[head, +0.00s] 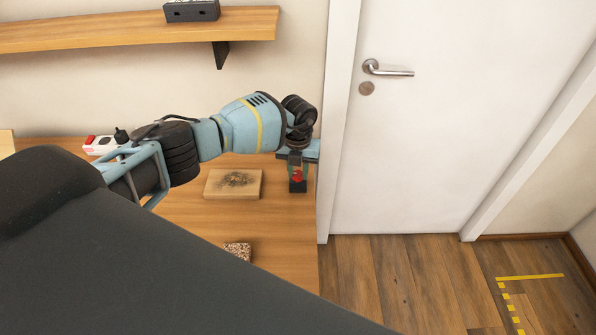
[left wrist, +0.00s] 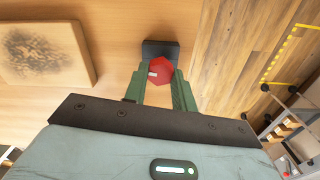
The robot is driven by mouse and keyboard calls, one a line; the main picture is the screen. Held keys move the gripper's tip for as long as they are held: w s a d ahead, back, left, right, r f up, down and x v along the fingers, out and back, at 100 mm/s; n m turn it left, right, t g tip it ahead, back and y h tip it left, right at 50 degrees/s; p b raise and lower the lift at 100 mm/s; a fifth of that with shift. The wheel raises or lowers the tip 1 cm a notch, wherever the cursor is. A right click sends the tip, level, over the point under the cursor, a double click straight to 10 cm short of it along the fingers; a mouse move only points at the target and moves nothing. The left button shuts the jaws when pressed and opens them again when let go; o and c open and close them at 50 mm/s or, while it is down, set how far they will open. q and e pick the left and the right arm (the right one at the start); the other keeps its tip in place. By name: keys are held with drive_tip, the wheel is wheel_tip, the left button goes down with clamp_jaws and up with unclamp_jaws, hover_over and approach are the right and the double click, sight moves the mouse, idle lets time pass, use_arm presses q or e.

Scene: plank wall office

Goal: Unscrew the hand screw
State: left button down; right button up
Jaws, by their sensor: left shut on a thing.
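The hand screw has a red knob (head: 298,175) above a dark block (head: 298,186) near the right edge of the wooden table. In the left wrist view the red knob (left wrist: 160,71) sits over the dark block (left wrist: 160,48), between the green fingers. My left gripper (head: 297,168) reaches down from above and is shut on the red knob. The fingers cover the sides of the knob, and the screw's thread is hidden. My right gripper shows in neither view.
A wooden board with a dark scorched patch (head: 233,184) lies left of the knob. A speckled block (head: 238,251) lies nearer on the table (head: 185,225). A white and red object (head: 100,145) stands at the back left. The closed white door (head: 450,130) is to the right.

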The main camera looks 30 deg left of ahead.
sight(299, 177)
use_arm(q)
drive_tip(key=shift+r, duration=0.85)
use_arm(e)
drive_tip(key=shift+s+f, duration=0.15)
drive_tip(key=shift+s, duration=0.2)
use_arm(q)
drive_tip(key=shift+r, duration=1.5)
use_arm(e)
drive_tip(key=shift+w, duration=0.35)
use_arm(q)
drive_tip(key=shift+d, duration=0.1)
